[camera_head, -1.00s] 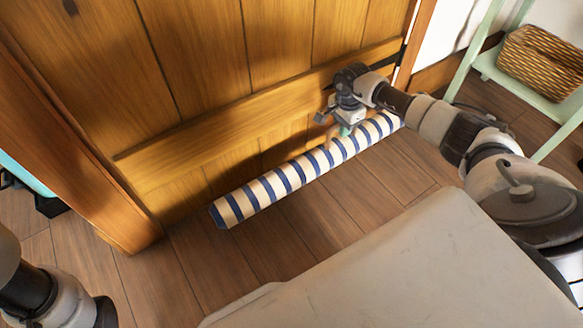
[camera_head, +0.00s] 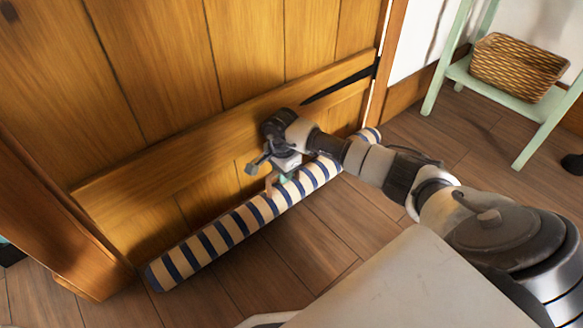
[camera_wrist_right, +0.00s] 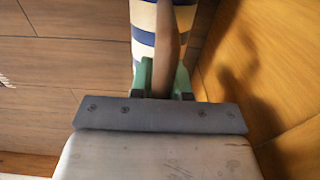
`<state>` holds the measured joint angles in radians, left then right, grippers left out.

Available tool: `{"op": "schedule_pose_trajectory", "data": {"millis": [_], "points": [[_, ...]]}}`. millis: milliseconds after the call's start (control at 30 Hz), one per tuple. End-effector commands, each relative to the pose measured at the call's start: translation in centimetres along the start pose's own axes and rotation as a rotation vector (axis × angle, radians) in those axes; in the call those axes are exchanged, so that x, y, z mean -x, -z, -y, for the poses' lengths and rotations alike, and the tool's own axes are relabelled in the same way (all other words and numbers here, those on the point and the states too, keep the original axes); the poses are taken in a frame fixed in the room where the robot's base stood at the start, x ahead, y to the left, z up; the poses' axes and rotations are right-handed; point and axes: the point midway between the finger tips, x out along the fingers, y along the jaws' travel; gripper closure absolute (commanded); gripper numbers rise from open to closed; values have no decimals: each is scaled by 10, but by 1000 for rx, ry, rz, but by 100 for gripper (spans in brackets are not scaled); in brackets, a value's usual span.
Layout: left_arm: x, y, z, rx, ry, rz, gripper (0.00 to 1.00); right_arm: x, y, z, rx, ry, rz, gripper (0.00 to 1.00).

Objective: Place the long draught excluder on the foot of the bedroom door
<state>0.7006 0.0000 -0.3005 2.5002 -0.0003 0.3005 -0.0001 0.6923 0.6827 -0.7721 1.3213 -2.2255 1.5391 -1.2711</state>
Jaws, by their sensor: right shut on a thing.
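The long draught excluder (camera_head: 215,238), a roll with cream and navy stripes, lies along the foot of the wooden bedroom door (camera_head: 165,60). Its left end is near the left door post and its right end near the right frame. It hides the door's lower edge, so I cannot tell whether it touches the door. My right gripper (camera_head: 279,181) is over the roll's middle, shut on its brown strap. In the right wrist view, the green fingers (camera_wrist_right: 165,78) hold the strap (camera_wrist_right: 167,45) above the striped roll. My left gripper is out of view.
The left door post (camera_head: 75,235) stands beside the roll's left end. A pale green stand (camera_head: 500,83) with a wicker basket (camera_head: 515,66) is at the right. A dark hinge strap (camera_head: 340,84) lies on the door. The plank floor (camera_head: 300,240) in front of the roll is clear.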

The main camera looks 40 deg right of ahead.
Motion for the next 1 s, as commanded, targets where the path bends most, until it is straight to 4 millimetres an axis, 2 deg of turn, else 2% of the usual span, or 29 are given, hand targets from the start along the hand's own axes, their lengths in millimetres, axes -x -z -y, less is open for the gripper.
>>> {"op": "schedule_pose_trajectory", "data": {"millis": [133,433,867,900,1000], "points": [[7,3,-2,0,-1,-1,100,-6,0,2,-1,5,1,100],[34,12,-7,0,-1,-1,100,-37,0,2,-1,5,1,100],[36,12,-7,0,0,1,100,-39,0,2,0,5,1,100],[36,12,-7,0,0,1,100,-42,0,0,0,0,0,82],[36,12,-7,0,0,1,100,-42,0,0,0,0,0,67]]}}
